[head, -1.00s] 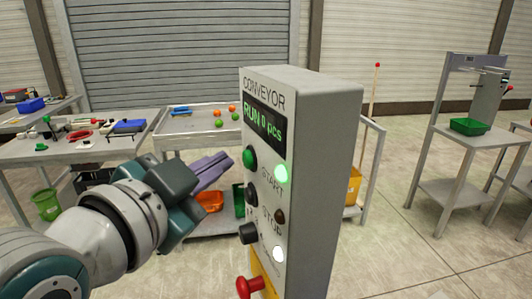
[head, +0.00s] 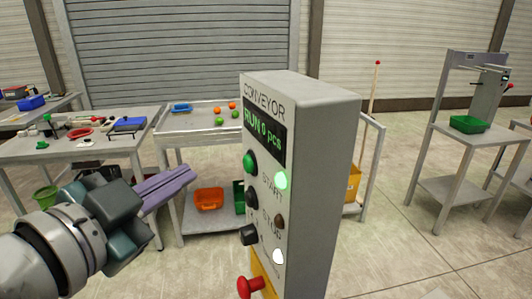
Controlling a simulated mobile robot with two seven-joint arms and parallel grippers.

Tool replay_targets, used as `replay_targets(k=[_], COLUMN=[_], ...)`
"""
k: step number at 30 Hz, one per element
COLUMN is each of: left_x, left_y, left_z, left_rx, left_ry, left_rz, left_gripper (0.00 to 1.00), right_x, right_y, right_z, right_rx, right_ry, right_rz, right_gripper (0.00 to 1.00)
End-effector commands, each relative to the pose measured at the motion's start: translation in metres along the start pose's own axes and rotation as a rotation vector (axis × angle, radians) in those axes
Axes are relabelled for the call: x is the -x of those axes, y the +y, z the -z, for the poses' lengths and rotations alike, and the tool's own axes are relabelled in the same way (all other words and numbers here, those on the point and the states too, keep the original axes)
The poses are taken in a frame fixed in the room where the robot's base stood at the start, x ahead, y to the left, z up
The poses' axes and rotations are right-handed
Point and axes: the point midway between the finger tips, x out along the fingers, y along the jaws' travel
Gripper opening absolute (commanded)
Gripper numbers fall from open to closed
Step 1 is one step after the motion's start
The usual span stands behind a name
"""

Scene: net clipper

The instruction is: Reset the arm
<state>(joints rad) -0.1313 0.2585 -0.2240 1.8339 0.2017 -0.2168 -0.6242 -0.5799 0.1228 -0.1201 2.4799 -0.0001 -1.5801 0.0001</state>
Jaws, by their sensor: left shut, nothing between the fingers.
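My left gripper (head: 190,174) has purple fingers that are shut with nothing between them. It is in the lower left of the head view, left of the conveyor control box and apart from it. The grey control box (head: 325,170) stands upright in the middle. Its display (head: 264,131) reads "RUN 0 pcs". It has a green start button (head: 250,161) with a lit green lamp (head: 282,181), a dark stop button (head: 251,199), a black knob (head: 249,235), a lit white lamp (head: 278,256) and a red button (head: 249,287) at the bottom. My right gripper is not in view.
A table with tools (head: 90,150) stands at the left. A cart (head: 185,122) behind the box holds orange and green balls, with an orange bin (head: 209,199) on its lower shelf. A stand with a green tray (head: 469,124) is at the right. The floor between is clear.

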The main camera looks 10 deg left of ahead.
Motion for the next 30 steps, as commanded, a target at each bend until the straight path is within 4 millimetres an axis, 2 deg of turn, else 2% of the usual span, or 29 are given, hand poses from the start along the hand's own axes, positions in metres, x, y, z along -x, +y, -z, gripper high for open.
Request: replay_targets(k=[15,17,20,23,27,30], left_x=[0.0,0.002,0.014,0.041,0.101,0.147], left_y=[0.001,0.004,0.019,0.044,0.074,0.086], left_z=[0.0,-0.002,-0.013,-0.033,-0.062,-0.076], left_rx=[0.002,0.014,0.074,0.187,0.364,0.471], left_ry=[-0.002,-0.018,-0.103,-0.274,-0.582,-0.788], left_rz=[-0.002,-0.013,-0.07,-0.156,-0.243,-0.265], left_gripper=[0.0,0.0,0.0,0.0,0.0,0.0], right_x=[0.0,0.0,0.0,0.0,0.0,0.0], right_y=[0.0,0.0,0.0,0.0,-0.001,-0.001], right_z=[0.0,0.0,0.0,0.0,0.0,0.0], right_rx=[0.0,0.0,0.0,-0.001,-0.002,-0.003], right_ry=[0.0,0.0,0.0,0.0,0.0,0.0], right_rz=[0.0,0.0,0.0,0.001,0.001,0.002], right_gripper=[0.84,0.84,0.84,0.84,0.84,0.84])
